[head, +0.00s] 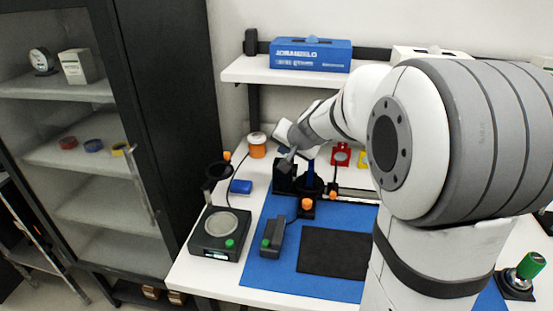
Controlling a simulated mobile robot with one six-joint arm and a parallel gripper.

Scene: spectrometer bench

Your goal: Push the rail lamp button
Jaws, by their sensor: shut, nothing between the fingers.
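My gripper (287,161) is shut and empty. It points down at the dark block (284,182) at the left end of the rail (352,196), at the back of the blue mat. I cannot tell whether the fingertips touch this block. No button shows clearly on the block; my gripper covers part of its top. A separate small dark box (274,236) with a green button on it lies nearer the front, on the mat's left side, apart from my gripper.
Left are a scale-like device (220,232) with a green button, a blue box (240,187) and an orange-brown jar (257,146). A black mat (333,253) lies on the blue mat (281,286). A shelf (284,74) hangs above; my arm hides much of the right side.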

